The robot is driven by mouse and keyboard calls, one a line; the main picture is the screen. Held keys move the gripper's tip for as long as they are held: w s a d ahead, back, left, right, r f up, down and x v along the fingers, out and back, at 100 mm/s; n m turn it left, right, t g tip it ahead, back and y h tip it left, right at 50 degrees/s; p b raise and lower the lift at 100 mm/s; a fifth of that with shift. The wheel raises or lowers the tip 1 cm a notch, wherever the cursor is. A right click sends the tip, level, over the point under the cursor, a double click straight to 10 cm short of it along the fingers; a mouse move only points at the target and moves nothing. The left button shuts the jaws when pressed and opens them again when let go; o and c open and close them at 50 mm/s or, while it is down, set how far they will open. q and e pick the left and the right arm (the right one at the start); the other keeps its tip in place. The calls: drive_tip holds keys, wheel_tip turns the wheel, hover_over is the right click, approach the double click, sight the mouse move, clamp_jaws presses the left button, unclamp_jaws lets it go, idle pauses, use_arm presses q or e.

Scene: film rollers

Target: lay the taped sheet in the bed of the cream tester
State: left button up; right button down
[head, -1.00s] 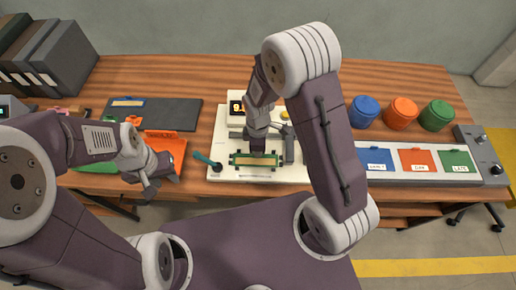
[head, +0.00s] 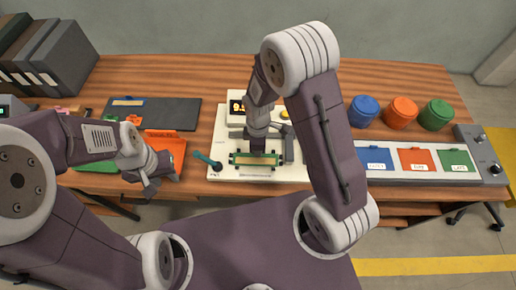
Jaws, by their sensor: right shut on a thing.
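The cream tester (head: 232,122) stands on the middle of the wooden bench, with a lit display at its upper left. Its bed (head: 254,161) is at the front middle, between dark green bars, and a tan strip that looks like the taped sheet (head: 256,161) shows there. My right gripper (head: 258,150) points down over the bed and is shut on the sheet; its fingertips are mostly hidden by the wrist. I cannot tell whether the sheet touches the bed. My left gripper (head: 150,188) hangs over the bench's front edge, apart from the tester; its jaw gap is unclear.
A teal-handled tool (head: 207,160) lies at the tester's left edge. An orange tray (head: 172,142) and a dark mat (head: 165,113) lie further left. Blue (head: 364,110), orange (head: 400,112) and green (head: 436,115) jars stand right, behind a panel of coloured bins (head: 418,160).

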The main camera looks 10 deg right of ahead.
drive_tip(key=shift+f, duration=0.15)
drive_tip(key=c, duration=1.5)
unclamp_jaws()
drive_tip(key=o, duration=0.4)
wheel_tip(320, 180, up, 7)
drive_tip(key=p, duration=0.6)
drive_tip(key=shift+p, duration=0.4)
